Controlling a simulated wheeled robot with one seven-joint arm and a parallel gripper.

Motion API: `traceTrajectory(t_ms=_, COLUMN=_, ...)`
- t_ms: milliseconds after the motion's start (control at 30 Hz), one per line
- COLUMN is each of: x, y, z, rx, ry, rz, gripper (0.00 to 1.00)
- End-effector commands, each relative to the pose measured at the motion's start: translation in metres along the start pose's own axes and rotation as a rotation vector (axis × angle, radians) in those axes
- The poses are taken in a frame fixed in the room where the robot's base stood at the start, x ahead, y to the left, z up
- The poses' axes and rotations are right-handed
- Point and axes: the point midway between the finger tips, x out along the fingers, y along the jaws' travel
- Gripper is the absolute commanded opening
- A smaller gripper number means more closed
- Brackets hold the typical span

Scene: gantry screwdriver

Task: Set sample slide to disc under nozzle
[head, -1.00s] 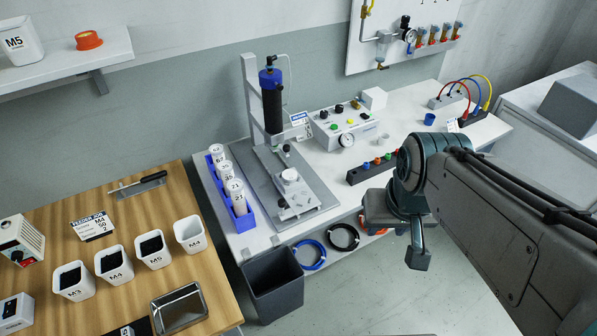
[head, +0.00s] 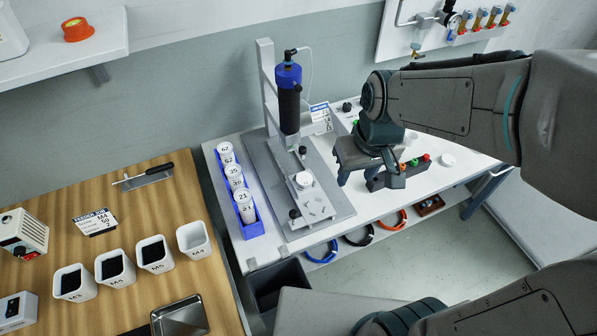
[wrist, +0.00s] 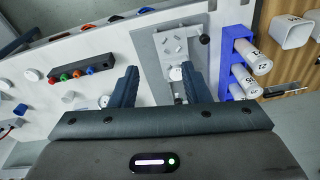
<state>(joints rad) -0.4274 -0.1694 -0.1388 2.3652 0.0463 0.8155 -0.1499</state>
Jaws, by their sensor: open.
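The dispenser nozzle hangs below a black barrel with a blue cap (head: 289,105) on an upright post. Under and in front of it, a sliding fixture plate (head: 314,209) lies on a grey base plate (head: 340,209) and carries a white disc (head: 303,180). The wrist view shows the white disc (wrist: 176,74) between the fingers in the picture, with the fixture plate (wrist: 173,47) beyond. My gripper (head: 368,180) is open and empty, to the right of the fixture and apart from it. The nozzle tip is too small to judge against the disc.
A blue rack (head: 252,229) of white-capped bottles stands left of the base plate. A dark block with coloured buttons (head: 397,174) lies beside my gripper. A wooden table (head: 130,205) with white bins is at left. A dark bin (head: 270,285) stands below the bench.

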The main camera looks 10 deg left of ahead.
Motion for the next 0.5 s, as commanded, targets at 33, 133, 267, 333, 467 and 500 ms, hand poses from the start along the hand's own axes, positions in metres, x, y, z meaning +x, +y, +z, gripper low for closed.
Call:
traceTrajectory(t_ms=33, x=0.005, y=-0.016, z=-0.012, rx=-0.068, ry=-0.029, rz=-0.008, gripper=0.43)
traceTrajectory(t_ms=133, x=0.021, y=-0.043, z=-0.030, rx=-0.184, ry=-0.068, rz=-0.013, gripper=0.43)
traceTrajectory(t_ms=267, x=0.041, y=-0.074, z=-0.045, rx=-0.313, ry=-0.106, rz=-0.008, gripper=0.43)
traceTrajectory(t_ms=333, x=0.050, y=-0.088, z=-0.050, rx=-0.366, ry=-0.121, rz=-0.003, gripper=0.43)
traceTrajectory(t_ms=467, x=0.061, y=-0.104, z=-0.054, rx=-0.430, ry=-0.138, rz=0.007, gripper=0.43)
traceTrajectory(t_ms=500, x=0.063, y=-0.107, z=-0.055, rx=-0.442, ry=-0.140, rz=0.008, gripper=0.43)
